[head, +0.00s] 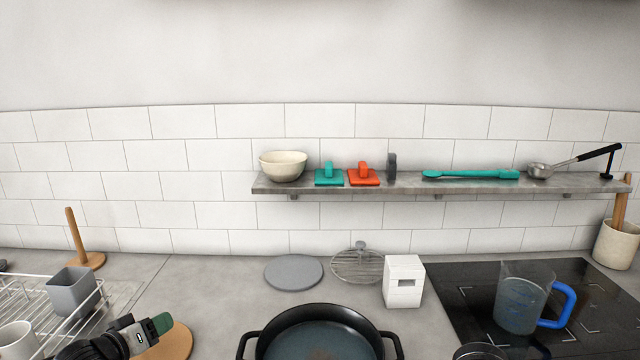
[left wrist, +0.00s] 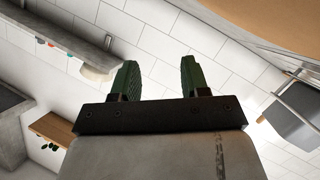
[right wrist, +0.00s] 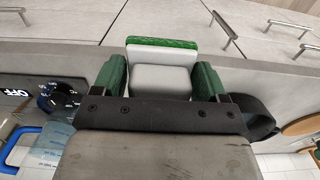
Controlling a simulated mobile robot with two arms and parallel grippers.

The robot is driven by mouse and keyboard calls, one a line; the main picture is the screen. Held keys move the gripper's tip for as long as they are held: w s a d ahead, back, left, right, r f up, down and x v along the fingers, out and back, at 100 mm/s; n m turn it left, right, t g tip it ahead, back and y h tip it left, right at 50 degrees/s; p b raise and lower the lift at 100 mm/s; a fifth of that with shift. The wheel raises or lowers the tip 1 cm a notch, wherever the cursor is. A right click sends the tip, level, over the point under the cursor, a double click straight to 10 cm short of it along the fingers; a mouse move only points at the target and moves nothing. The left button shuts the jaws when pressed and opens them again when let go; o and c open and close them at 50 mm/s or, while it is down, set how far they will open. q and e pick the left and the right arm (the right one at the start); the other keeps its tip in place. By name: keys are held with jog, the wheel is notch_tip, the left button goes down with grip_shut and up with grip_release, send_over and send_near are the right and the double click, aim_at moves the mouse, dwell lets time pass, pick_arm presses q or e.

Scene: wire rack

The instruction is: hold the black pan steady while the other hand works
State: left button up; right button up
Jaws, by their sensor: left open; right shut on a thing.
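The black pan (head: 320,338) stands on the grey counter at the bottom middle of the head view, with a loop handle on each side; its near part is cut off. My left gripper (head: 153,326) is left of the pan, apart from it. In the left wrist view it (left wrist: 160,80) is open and empty. My right gripper (right wrist: 165,85) shows only in the right wrist view, shut on a pale grey block (right wrist: 160,78) with a green edge. A black curved part, likely the pan (right wrist: 262,120), shows just right of that gripper, and I cannot tell whether they touch.
A wire rack (head: 95,310) with a grey cup (head: 75,290) stands at the left. A round wooden board (head: 172,345) lies under my left gripper. A blue-handled jug (head: 522,300) stands on the black hob (head: 590,285). A white box (head: 403,283) is behind the pan.

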aim_at(241, 347)
pick_arm(q)
jog(key=s+d+f+n+h, duration=0.1)
jog(key=d, duration=0.2)
jog(key=s+d+f+n+h, duration=0.1)
jog(key=s+d, duration=0.1)
jog(key=d, duration=0.1)
jog(key=s+d+f+n, duration=0.1)
jog(key=d, duration=0.3)
jog(key=shift+s+f+g+h, duration=0.2)
jog(key=shift+s+g+h, duration=0.1)
jog(key=shift+h, duration=0.1)
jog(key=s+n, duration=0.1)
jog(key=s+d+n, duration=0.1)
jog(key=s+n+h, duration=0.1)
jog(key=s, duration=0.1)
jog(key=shift+s+d+f, duration=0.1)
jog(key=shift+d+f, duration=0.15)
jog(key=shift+d, duration=0.1)
jog(key=shift+s+a+n+t, duration=0.15)
jog(key=shift+s+n+t, duration=0.25)
jog(key=shift+s, duration=0.2)
jog(key=shift+h, duration=0.4)
jog(key=shift+x, duration=5.95)
jog(key=shift+f, duration=0.1)
grip_shut()
jog(key=shift+s+f, duration=0.1)
